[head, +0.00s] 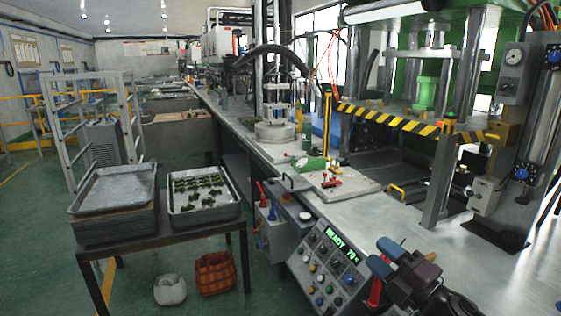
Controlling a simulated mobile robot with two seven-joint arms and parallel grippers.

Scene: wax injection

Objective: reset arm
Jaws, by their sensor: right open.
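My right gripper (386,257) shows at the lower right, in front of the metal workbench's front edge. Its blue-tipped fingers are apart, with nothing between them. My right arm comes in from the bottom right corner. My left gripper and left arm are out of view. The task names no object to handle.
A control panel (322,264) with a green display sits just left of my right gripper. The workbench (440,262) carries a large press with a striped yellow-black bar (390,118). Left, a table holds stacked trays (113,190) and a tray of small green pieces (203,216). Baskets (215,272) stand below.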

